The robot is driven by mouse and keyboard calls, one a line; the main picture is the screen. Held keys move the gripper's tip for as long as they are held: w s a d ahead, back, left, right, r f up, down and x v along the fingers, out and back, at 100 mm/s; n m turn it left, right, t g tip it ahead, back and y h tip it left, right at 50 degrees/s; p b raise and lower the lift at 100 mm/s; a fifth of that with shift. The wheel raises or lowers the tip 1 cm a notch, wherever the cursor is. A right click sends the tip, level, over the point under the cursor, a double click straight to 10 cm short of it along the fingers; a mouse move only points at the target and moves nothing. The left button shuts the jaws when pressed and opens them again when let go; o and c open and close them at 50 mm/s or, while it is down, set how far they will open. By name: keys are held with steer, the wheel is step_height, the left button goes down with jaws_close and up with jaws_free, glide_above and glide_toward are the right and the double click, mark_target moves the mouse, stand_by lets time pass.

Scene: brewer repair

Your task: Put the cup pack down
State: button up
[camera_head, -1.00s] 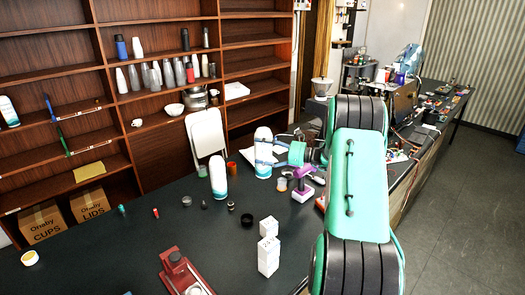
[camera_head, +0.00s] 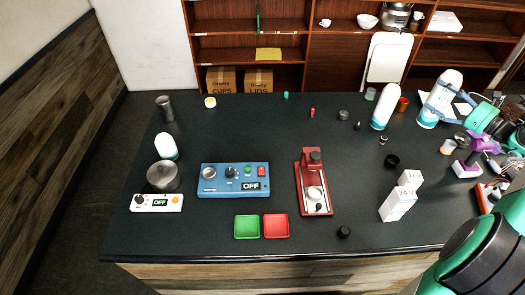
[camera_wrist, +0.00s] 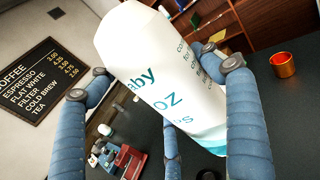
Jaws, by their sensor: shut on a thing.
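The cup pack (camera_head: 438,104) is a tall white pack with a rounded top and a teal lower part, at the right of the head view. My gripper (camera_head: 441,92) is shut on it with its blue fingers around the sides. In the wrist view the pack (camera_wrist: 165,75) fills the middle, with teal lettering, between the blue fingers. The head view cannot tell whether its base touches the dark table (camera_head: 240,125). A similar white and teal pack (camera_head: 386,106) stands upright on the table just left of it.
An orange-red cup (camera_head: 402,104) stands between the two packs. White boxes (camera_head: 397,204), a red press (camera_head: 313,182), a blue control panel (camera_head: 233,180) and green (camera_head: 247,227) and red (camera_head: 276,226) trays are on the table. The table's back left is mostly clear.

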steer(key=w+a+f+n+g+y+b, duration=0.15)
steer(key=w+a, duration=0.35)
steer(key=a, duration=0.9)
steer(key=w+a+f+n+g+y+b, duration=0.1)
steer(key=w+a+n+g+y, duration=0.3)
steer(key=a, duration=1)
steer(key=w+a+f+g+b, duration=0.1)
steer(key=w+a, duration=0.4)
steer(key=a, duration=0.9)
steer(key=s+a+f+n+g+y, duration=0.1)
steer(key=s+a+g, duration=0.1)
steer(key=a, duration=1.1)
steer(key=s+a+f+n+g+y+b, duration=0.1)
steer(key=s+a+n+g, duration=0.1)
steer(key=a, duration=1.2)
steer(key=s+a+f+n+g+y+b, duration=0.1)
steer(key=s+a+n+g, duration=0.1)
steer(key=a, duration=1.2)
steer(key=shift+s+f+g, duration=0.35)
steer(key=shift+s+g, duration=0.1)
steer(key=shift+s, duration=0.1)
steer(key=shift+f, duration=0.15)
step_height(320, 180, down, 6)
steer(key=b, duration=0.1)
steer(key=shift+b, duration=0.35)
